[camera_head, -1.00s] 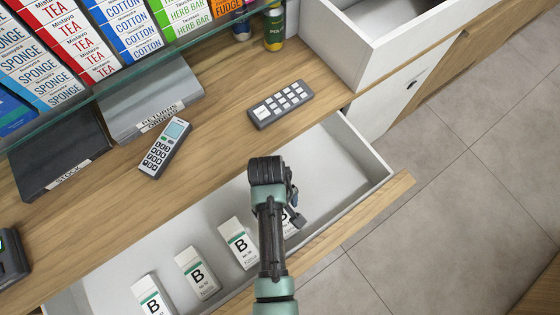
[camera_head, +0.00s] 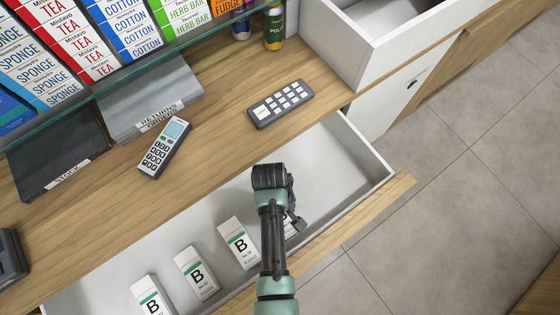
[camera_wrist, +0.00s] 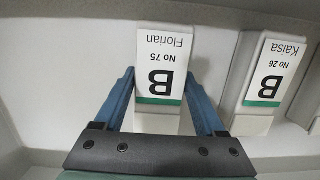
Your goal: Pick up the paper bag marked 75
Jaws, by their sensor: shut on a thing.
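The paper bag marked 75 (camera_wrist: 160,68) is white with a large B, a green stripe and the name Florian; it appears upside down in the wrist view. My gripper (camera_wrist: 160,85) has one blue finger along each side of this bag and is shut on it. The bag is still inside the open white drawer (camera_head: 340,160). In the head view my arm hides most of the bag, and only a sliver (camera_head: 289,230) shows beside my gripper (camera_head: 296,222).
The bag marked 26 (camera_wrist: 268,75) stands beside the held one, with a gap. Several similar bags, such as one in the head view (camera_head: 196,272), stand in a row to the left. The drawer's wooden front (camera_head: 370,215) and the counter (camera_head: 215,120) border the space.

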